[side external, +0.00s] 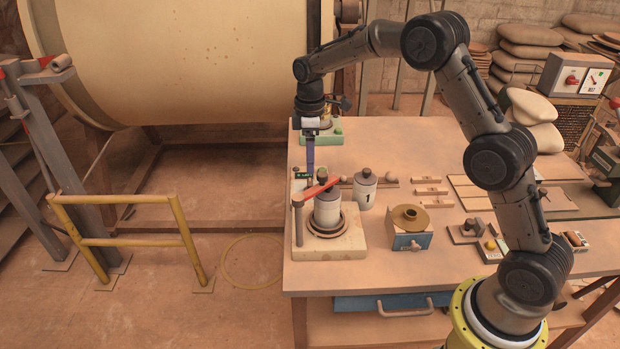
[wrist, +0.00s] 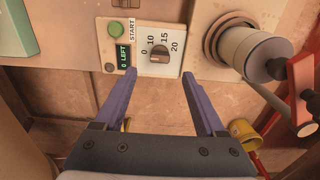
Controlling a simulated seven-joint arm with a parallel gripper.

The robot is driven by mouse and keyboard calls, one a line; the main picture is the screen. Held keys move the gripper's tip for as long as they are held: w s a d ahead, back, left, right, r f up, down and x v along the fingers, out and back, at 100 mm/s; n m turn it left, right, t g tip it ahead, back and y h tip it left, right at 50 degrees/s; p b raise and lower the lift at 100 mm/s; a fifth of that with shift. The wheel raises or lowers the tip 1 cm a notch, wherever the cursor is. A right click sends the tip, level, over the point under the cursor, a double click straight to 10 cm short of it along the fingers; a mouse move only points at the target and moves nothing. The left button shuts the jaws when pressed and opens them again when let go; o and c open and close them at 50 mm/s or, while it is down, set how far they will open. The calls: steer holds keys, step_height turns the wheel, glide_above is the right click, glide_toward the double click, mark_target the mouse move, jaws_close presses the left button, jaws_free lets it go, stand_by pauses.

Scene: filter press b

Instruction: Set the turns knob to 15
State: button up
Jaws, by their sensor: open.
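The turns knob (wrist: 159,57) is a small brown knob on a white dial plate marked 0, 10, 15 and 20 in the wrist view. Which number it points to is too small to tell. Left of it are a display (wrist: 124,56) reading "0 LEFT" and a green button (wrist: 117,28) labelled START. My gripper (wrist: 159,74) is open and empty, its two purple fingers on either side of the knob's line and just short of it in the picture. In the side external view my gripper (side external: 311,172) points down over the control panel; the knob is hidden there.
A press with a red lever (side external: 319,190) and a grey canister (side external: 327,209) stands close to the gripper. A canister marked 1 (side external: 365,191) is beside it. A box with a brass funnel (side external: 410,217) stands farther right. The table's left edge is near.

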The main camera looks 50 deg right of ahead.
mark_target(310, 182)
step_height(310, 182, down, 7)
steer(key=shift+f, duration=0.15)
stand_by(0.4)
jaws_close()
